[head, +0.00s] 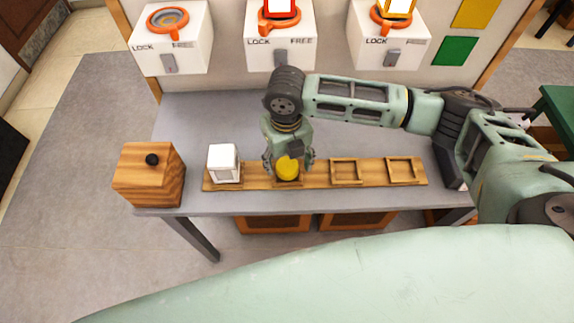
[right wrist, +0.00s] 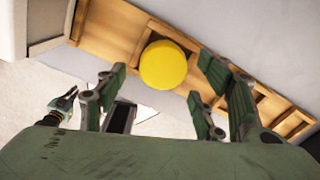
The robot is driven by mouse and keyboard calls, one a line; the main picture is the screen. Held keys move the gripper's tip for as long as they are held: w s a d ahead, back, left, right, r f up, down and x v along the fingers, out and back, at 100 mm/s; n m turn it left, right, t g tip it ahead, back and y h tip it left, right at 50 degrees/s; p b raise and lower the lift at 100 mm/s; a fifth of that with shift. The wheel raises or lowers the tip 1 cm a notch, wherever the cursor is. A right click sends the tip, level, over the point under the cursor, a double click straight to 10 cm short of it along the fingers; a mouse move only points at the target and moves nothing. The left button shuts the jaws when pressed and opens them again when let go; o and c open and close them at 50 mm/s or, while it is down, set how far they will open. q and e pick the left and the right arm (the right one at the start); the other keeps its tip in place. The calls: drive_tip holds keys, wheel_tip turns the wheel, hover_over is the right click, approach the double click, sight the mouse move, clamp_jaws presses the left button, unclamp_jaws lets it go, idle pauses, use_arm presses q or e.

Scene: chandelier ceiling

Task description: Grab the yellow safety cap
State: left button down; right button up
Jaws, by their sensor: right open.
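The yellow safety cap (head: 287,168) is round and sits on the wooden slotted board (head: 315,173), at its second slot from the left. In the right wrist view the cap (right wrist: 163,65) lies just beyond the fingertips, between the two sides. My right gripper (head: 288,163) points down over the cap with its fingers on either side. I cannot tell whether any finger touches the cap. A small gripper-like part at the left of the right wrist view may be my left gripper (right wrist: 66,101).
A white cube (head: 223,163) sits on the board's left end. A wooden box with a black knob (head: 149,174) stands left of it. Two empty square slots lie to the right. Several white LOCK/FREE units (head: 172,45) line the back. The grey table (head: 215,120) is clear behind the board.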

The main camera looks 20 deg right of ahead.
sight(286, 166)
wheel_tip(286, 166, down, 3)
drive_tip(key=shift+r, duration=0.2)
drive_tip(key=shift+w+f, duration=0.1)
drive_tip(key=shift+f, duration=0.25)
drive_tip(key=shift+c, duration=0.2)
drive_tip(key=c, duration=1)
use_arm(q)
drive_tip(key=shift+w+r, duration=0.4)
drive_tip(key=shift+w, duration=0.3)
use_arm(e)
drive_tip(key=shift+r, duration=0.1)
drive_tip(key=shift+c, duration=0.3)
